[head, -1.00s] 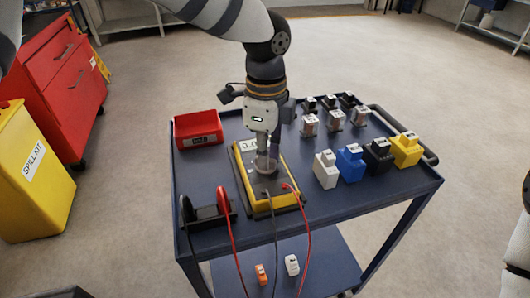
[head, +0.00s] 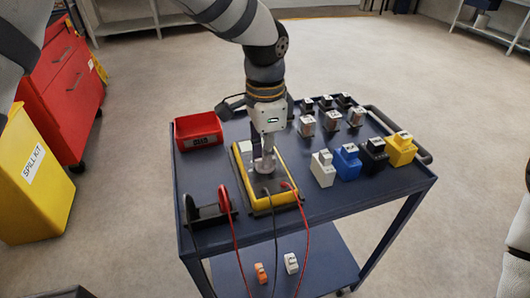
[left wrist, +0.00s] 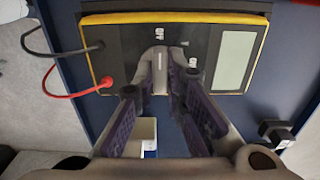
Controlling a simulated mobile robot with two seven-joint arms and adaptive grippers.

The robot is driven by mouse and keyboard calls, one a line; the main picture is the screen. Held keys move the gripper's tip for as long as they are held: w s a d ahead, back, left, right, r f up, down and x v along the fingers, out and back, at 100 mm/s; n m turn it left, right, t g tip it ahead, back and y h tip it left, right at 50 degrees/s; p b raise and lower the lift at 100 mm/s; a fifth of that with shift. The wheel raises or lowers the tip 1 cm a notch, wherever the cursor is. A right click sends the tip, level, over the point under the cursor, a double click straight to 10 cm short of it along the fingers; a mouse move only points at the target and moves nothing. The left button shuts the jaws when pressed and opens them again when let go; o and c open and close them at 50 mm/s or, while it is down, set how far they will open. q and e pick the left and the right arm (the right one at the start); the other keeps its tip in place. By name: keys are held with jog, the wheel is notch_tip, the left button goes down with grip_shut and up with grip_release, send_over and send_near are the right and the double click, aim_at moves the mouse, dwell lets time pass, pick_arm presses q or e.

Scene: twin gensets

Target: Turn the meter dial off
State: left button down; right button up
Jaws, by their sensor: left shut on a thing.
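The meter (head: 285,197) lies on the blue cart top, a dark-faced box with a yellow border. It also shows in the left wrist view (left wrist: 110,65), with a pale, blank-looking display (left wrist: 233,60) at the right. A white OFF label (left wrist: 160,32) sits above the grey dial (left wrist: 158,62). My left gripper (head: 262,150) comes down from above onto the dial. In the left wrist view its fingers (left wrist: 160,88) are shut on the dial, one on each side. The fingers hide part of the dial, so its exact pointing is hard to tell. My right gripper is out of view.
A red bin (head: 198,130) stands behind left. Coloured blocks (head: 347,160) and several small modules (head: 330,120) stand at right. A yellow spill kit bin (head: 35,180) is left of the cart.

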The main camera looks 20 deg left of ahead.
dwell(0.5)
pick_arm(q)
jog(key=c, duration=1.6)
grip_release()
jog(key=shift+c, duration=0.2)
notch_tip(320, 180, up, 12)
